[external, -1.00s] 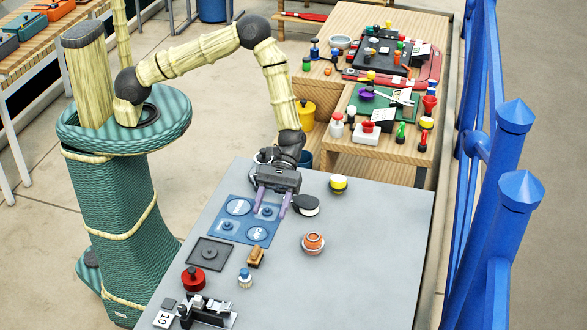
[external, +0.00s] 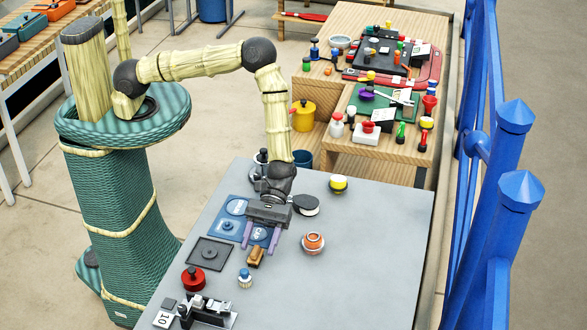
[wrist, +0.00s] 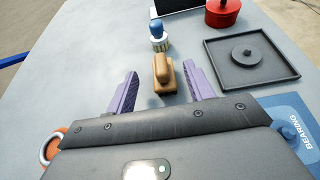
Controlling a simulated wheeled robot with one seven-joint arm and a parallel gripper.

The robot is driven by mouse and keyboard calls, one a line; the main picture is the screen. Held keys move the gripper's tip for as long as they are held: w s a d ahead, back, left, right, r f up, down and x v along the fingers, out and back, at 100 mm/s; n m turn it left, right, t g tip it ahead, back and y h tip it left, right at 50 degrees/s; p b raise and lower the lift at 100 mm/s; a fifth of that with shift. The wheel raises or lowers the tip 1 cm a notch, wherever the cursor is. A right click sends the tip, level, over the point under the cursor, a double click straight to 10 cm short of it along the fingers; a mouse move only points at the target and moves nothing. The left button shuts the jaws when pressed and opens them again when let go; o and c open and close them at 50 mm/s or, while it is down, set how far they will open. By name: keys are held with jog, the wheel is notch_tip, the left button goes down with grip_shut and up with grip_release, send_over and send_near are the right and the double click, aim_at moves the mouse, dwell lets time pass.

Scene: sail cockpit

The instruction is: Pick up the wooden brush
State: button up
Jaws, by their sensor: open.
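The wooden brush (external: 256,256) is a small brown block with a raised handle, resting on the grey table. In the wrist view the brush (wrist: 163,72) lies ahead, between the lines of my two purple fingers and slightly beyond their tips. My gripper (external: 259,248) is open and empty, with its fingers reaching down beside the brush in the external view. In the wrist view my gripper (wrist: 162,82) has one finger on each side of the brush with gaps showing. I cannot tell its exact height above the table.
A blue-capped white jar (wrist: 158,35) stands just beyond the brush. A dark square tray (wrist: 268,75) and a red pot (wrist: 222,12) are close by. An orange round item (external: 313,243) sits to the right. The blue mat (external: 230,207) lies behind. The table's right side is mostly clear.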

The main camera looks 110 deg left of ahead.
aim_at(253, 261)
jog(key=p+x, duration=0.2)
jog(key=x, duration=0.3)
jog(key=shift+s, duration=0.15)
jog(key=c, duration=1)
jog(key=shift+c, duration=0.2)
jog(key=shift+r, duration=0.15)
notch_tip(253, 261, up, 10)
jog(key=shift+f+b, duration=0.1)
jog(key=shift+b, duration=1.05)
